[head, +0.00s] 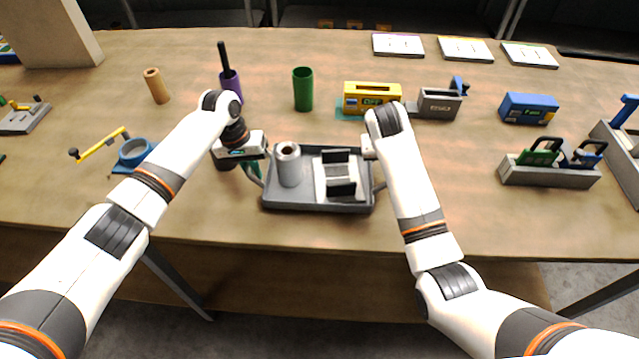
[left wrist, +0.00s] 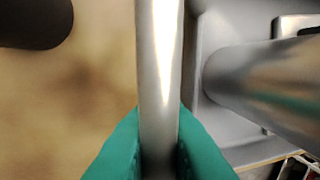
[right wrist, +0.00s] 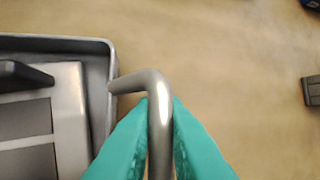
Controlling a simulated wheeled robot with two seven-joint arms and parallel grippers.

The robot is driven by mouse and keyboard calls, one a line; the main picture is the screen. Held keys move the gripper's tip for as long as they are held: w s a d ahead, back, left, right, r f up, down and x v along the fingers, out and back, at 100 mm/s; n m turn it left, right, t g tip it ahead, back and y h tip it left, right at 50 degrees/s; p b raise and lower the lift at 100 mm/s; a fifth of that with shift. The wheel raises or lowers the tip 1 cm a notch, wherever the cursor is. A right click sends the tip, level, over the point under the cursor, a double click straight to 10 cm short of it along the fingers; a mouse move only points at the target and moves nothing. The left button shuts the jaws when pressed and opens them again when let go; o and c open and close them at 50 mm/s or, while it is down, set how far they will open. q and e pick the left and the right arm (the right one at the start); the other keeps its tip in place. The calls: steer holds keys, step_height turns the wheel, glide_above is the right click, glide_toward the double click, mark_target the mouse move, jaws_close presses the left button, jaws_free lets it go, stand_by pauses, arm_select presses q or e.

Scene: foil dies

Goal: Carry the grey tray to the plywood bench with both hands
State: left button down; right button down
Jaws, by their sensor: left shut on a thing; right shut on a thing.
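The grey tray (head: 318,207) is at the middle of the near part of a brown wooden table in the head view. It looks level; whether it rests on the top or hangs just above it, I cannot tell. It holds a grey cylinder (head: 289,170) and a pale block with dark plates (head: 335,172). My left gripper (head: 252,170) is at the tray's left handle; its green fingers are shut around the metal bar (left wrist: 158,60). My right gripper (right wrist: 160,135) is shut on the bent right handle (right wrist: 158,88); in the head view its fingers are mostly hidden.
Behind the tray stand a green cylinder (head: 303,90), a yellow box (head: 372,93) and a purple cup (head: 231,88). A blue ring with a yellow crank (head: 135,152) is left. A grey rack (head: 548,175) is right. Bare wood lies between the tray and the rack.

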arm_select(q)
steer(key=shift+d+f, duration=0.1)
steer(key=shift+f, duration=0.5)
arm_select(e)
steer(key=shift+f, duration=0.65)
arm_select(q)
steer(key=c, duration=1.8)
jaws_free()
steer(key=shift+f, duration=0.15)
arm_select(e)
steer(key=c, duration=1.8)
jaws_free()
steer(key=shift+f, duration=0.1)
arm_select(q)
steer(key=o, duration=0.3)
steer(key=shift+s, duration=0.1)
arm_select(e)
steer(key=o, duration=0.3)
steer(key=shift+s, duration=0.1)
arm_select(q)
steer(key=shift+o, duration=0.2)
arm_select(e)
steer(key=shift+o, duration=0.2)
arm_select(q)
step_height(320, 180, up, 12)
steer(key=a, duration=0.2)
steer(key=shift+w+a, duration=0.2)
arm_select(e)
steer(key=v, duration=1.2)
